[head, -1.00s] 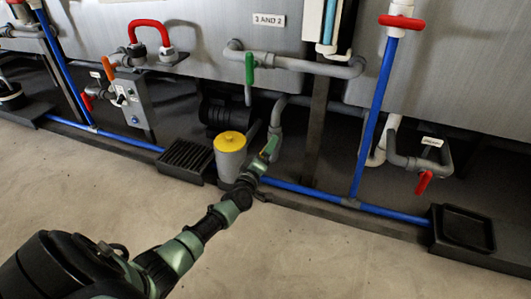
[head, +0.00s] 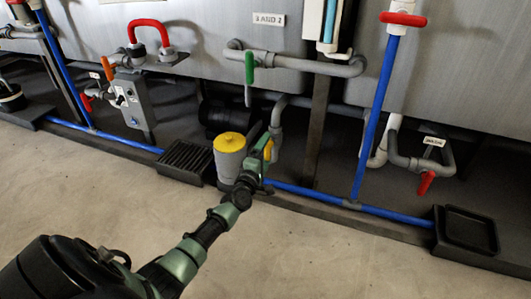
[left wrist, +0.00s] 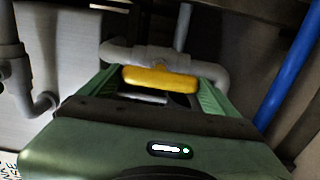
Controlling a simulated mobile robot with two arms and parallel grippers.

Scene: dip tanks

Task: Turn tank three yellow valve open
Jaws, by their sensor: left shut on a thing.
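The yellow valve handle (head: 268,150) sits on grey pipework low in front of the tanks, just right of the yellow-capped canister. My left gripper (head: 262,146) reaches up to it from the front and is shut on it. In the left wrist view the yellow handle (left wrist: 160,78) lies crosswise between my two green fingers (left wrist: 158,92), with a grey pipe behind it. The gripper partly hides the handle in the head view. My right gripper is in neither view.
The grey canister (head: 229,160) stands close left of my gripper. A green-handled valve (head: 249,68) is above. A blue pipe (head: 310,193) runs low along the floor, with a black drain tray (head: 470,212) at right. The floor in front is clear.

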